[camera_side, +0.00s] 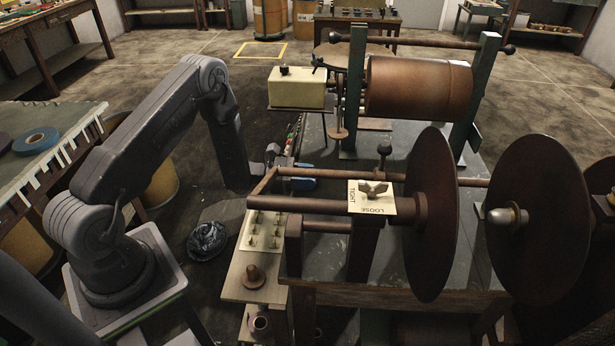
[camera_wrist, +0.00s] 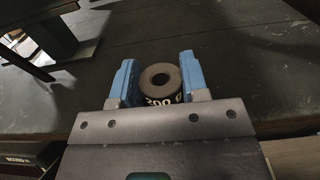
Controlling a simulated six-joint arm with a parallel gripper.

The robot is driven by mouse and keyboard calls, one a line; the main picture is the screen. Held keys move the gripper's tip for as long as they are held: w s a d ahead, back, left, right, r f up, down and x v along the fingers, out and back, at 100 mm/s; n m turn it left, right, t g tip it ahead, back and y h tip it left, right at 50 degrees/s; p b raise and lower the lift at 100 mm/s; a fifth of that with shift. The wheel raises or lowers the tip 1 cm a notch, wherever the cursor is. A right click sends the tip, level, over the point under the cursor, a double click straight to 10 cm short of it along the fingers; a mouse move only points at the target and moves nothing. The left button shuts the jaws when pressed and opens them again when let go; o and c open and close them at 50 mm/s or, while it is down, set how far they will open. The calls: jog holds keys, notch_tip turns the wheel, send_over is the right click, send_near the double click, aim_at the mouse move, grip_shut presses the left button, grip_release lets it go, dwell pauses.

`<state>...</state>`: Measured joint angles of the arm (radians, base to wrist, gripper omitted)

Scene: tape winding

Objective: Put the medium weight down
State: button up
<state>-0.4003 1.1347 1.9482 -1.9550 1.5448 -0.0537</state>
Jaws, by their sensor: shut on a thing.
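The weight (camera_wrist: 162,92) is a short dark ring with a round hole and pale "200 g" lettering, seen in the wrist view. My gripper (camera_wrist: 157,60) has its two blue fingers on either side of it and is shut on it. The weight lies over a dark, flat tabletop (camera_wrist: 230,45); I cannot tell whether it touches that top. In the side view my gripper (camera_side: 306,174) is low at the left edge of the winding bench (camera_side: 330,135), behind a brown horizontal rod. The weight cannot be made out there.
A rusty roller (camera_side: 415,88) stands between green posts at the back. Large brown discs (camera_side: 432,215) and a TIGHT/LOOSE plate (camera_side: 372,200) are at the front right. A pale box (camera_side: 297,92) is behind my gripper. A board with small pegs (camera_side: 264,230) is in front.

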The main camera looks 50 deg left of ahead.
jog(key=shift+f, duration=0.1)
jog(key=o, duration=1.1)
jog(key=shift+s+a, duration=0.2)
jog(key=shift+a, duration=0.05)
jog(key=v, duration=1.1)
jog(key=shift+s, duration=0.15)
jog(key=shift+a+r, duration=0.1)
jog(key=shift+r, duration=0.15)
